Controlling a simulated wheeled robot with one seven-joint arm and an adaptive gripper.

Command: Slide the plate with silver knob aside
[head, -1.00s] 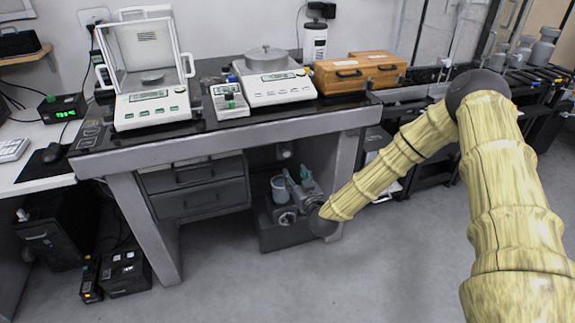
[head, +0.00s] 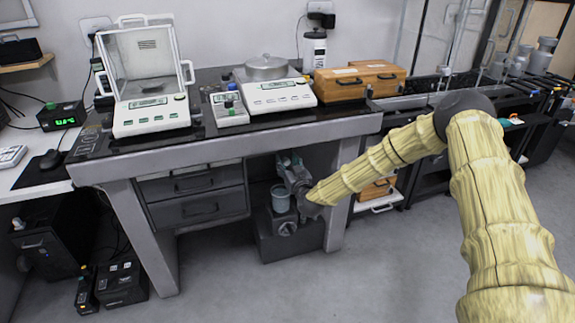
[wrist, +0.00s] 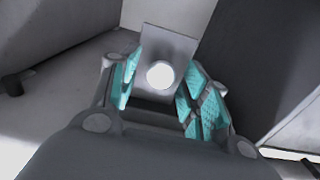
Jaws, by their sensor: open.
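The plate with the silver knob shows in the wrist view as a small grey square plate (wrist: 172,45). Its bright round knob (wrist: 160,74) appears between my fingertips. I cannot tell whether the fingers touch it. My gripper (wrist: 163,90) is open, with teal pads to the left and right of the knob. In the head view my gripper (head: 289,160) reaches under the table, towards the back of the knee space. There it hides the plate, which I cannot make out in that view.
The black tabletop (head: 200,143) above carries balances and a wooden box (head: 338,88).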

